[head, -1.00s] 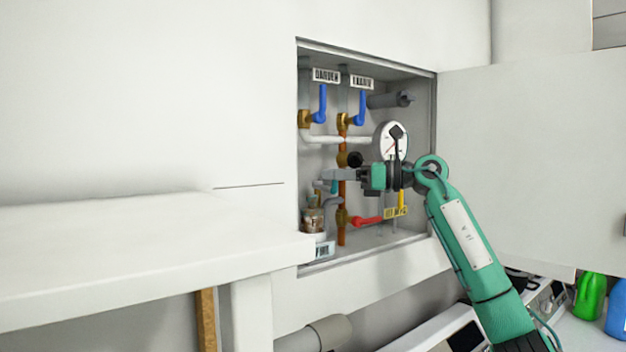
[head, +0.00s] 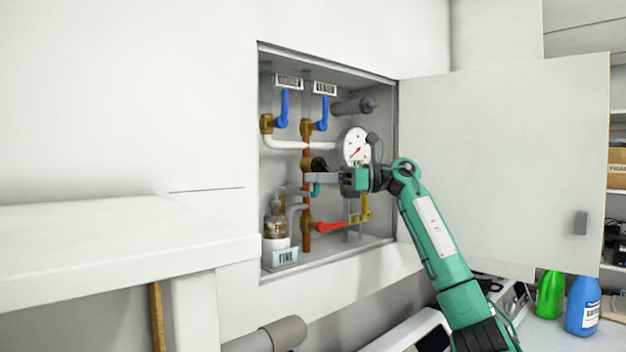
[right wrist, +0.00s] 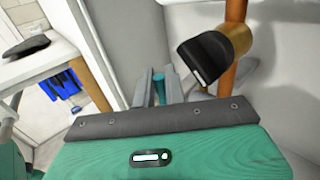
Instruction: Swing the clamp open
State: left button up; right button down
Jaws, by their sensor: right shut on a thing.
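My right gripper (head: 312,178) reaches into the open wall cabinet from the right, in front of the copper pipe. Its jaws are shut on a small teal part (head: 316,190), which shows between the two grey fingers in the right wrist view (right wrist: 159,88). I take this teal part for the clamp's handle; the rest of the clamp is hidden or too small to tell. Just left of the fingers stands a brown bottle (head: 275,224) in a white holder with a label. My left gripper is not in view.
The cabinet holds two blue-handled valves (head: 284,107), a round gauge (head: 354,147), a red lever (head: 331,227) and a yellow part (head: 364,210). A black knob (right wrist: 203,59) sits close right of the fingers. The cabinet door (head: 500,160) stands open on the right.

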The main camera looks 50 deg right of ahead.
jog(key=c, duration=1.5)
grip_release()
jog(key=shift+c, duration=0.2)
jog(key=shift+w, duration=0.2)
jog(key=b+v, duration=0.3)
jog(key=v, duration=1.1)
